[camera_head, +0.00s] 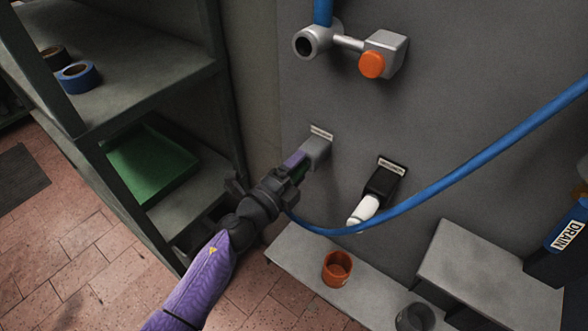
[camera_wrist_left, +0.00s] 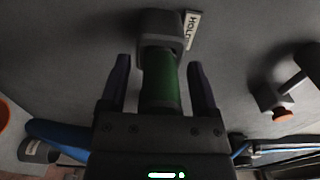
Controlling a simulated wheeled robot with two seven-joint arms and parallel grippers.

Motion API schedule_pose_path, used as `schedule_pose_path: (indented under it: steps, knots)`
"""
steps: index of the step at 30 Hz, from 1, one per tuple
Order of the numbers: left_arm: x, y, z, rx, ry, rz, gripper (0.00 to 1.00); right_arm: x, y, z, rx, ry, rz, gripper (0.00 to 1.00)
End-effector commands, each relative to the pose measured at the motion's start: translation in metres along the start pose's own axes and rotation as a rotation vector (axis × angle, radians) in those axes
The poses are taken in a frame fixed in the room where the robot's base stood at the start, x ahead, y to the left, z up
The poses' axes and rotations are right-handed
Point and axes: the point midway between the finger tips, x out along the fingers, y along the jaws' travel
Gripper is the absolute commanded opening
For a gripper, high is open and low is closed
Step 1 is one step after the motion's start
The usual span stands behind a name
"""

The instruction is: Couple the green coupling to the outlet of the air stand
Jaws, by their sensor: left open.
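The green coupling (camera_wrist_left: 160,82) sits with its far end in a grey holder (camera_head: 317,150) on the wall; the holder also shows in the left wrist view (camera_wrist_left: 162,28). My left gripper (camera_head: 298,167) is open, with one finger on each side of the coupling; in the left wrist view (camera_wrist_left: 158,68) gaps show between fingers and coupling. In the head view the gripper mostly hides the coupling. A blue hose (camera_head: 400,205) runs from near the gripper up to the right. The air stand's grey outlet (camera_head: 312,40) is higher on the wall, with an orange button (camera_head: 371,65) beside it. My right gripper is not in view.
A black holder with a white-ended piece (camera_head: 365,207) is on the wall to the right. Below, a ledge (camera_head: 300,262) carries an orange cup (camera_head: 337,268) and a dark cup (camera_head: 415,317). A shelf unit (camera_head: 150,70) with a green tray (camera_head: 150,165) stands left.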

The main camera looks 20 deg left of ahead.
Motion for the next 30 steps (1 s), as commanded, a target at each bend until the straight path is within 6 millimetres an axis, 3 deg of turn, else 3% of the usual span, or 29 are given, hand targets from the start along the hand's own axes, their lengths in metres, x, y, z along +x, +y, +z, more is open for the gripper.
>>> schedule_pose_path:
  steps: [20,30]
  knots:
    - [0.0004,-0.0012,0.0,0.001,0.0,-0.002,0.79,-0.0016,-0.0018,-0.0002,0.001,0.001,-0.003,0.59]
    - [0.0005,-0.0013,-0.0001,0.001,0.0,-0.002,0.09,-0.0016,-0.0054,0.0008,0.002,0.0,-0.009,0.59]
